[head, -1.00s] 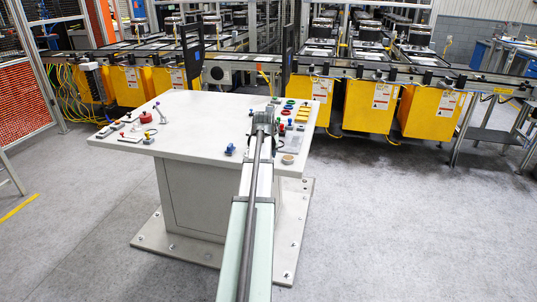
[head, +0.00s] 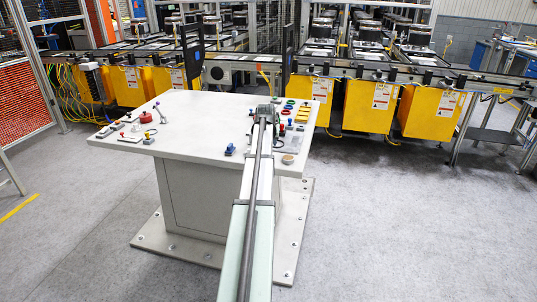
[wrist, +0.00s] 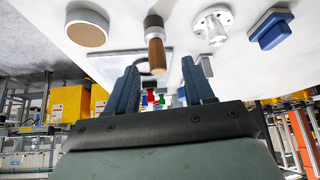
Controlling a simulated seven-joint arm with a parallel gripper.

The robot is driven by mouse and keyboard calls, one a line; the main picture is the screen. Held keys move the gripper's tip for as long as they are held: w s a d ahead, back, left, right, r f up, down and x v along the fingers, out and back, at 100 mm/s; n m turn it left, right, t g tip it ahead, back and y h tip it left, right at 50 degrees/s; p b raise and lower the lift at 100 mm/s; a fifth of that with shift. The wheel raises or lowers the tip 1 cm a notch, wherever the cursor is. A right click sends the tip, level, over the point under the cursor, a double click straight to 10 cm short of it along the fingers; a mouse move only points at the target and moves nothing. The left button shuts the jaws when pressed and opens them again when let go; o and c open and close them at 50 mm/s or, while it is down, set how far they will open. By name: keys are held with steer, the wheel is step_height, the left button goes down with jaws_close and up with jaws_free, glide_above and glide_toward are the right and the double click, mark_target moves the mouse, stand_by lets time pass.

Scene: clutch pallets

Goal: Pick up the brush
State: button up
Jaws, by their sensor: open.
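The brush (wrist: 155,45) shows in the wrist view as a brown wooden handle with a darker, wider end, lying on or standing at the pale tabletop. My gripper (wrist: 160,78) is open, its two dark fingers apart and empty. In the wrist view the handle's rounded end points toward the gap between the fingertips; I cannot tell how far apart they are in depth. In the head view my gripper (head: 264,112) is over the right part of the table, and I cannot make out the brush there.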

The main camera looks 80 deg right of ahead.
steer(key=shift+x, duration=2.85)
steer(key=shift+s+d, duration=0.1)
steer(key=shift+r, duration=0.1)
jaws_close()
steer(key=shift+r, duration=0.1)
